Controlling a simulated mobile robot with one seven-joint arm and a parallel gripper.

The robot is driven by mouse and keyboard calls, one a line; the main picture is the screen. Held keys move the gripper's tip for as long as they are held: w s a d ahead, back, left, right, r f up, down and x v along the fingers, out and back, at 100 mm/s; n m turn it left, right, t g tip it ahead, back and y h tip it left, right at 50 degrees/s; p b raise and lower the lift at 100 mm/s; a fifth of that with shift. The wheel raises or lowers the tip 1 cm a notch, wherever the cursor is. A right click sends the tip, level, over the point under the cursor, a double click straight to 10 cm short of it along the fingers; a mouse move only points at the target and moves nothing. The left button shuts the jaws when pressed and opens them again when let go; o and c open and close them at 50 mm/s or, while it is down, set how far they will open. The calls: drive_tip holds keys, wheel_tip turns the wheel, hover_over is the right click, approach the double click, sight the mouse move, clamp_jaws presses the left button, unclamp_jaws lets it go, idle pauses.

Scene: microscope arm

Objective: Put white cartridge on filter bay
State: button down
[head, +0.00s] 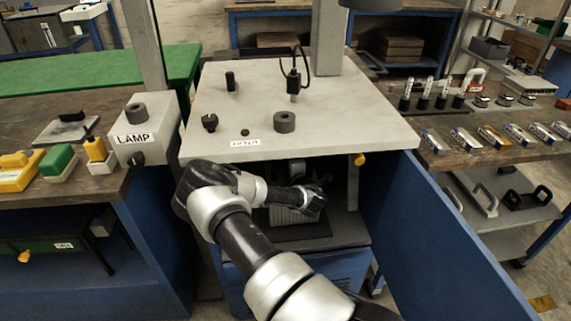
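A whitish ribbed block (287,215), which looks like the white cartridge, is inside the open cabinet under the grey-white top (330,110). My arm reaches in from the front, and my gripper (316,203) is at the block's right side. The arm hides part of the block, and the fingers are too small and dark to tell whether they hold it. The block appears over a dark mat or tray (300,233). A small label (231,143), too small to read surely, is on the top's front edge above the opening. I cannot make out the filter bay for certain.
The blue cabinet door (430,230) stands open on the right. A grey box marked LAMP (143,130) is on the left bench. The right bench holds several small cartridges (465,138) and vials (423,92). A lower shelf (500,190) holds handled parts.

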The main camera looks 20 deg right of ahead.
drive_tip(key=shift+w+f, duration=0.2)
drive_tip(key=shift+r, duration=0.1)
drive_tip(key=shift+f, duration=0.2)
drive_tip(key=c, duration=1.6)
unclamp_jaws()
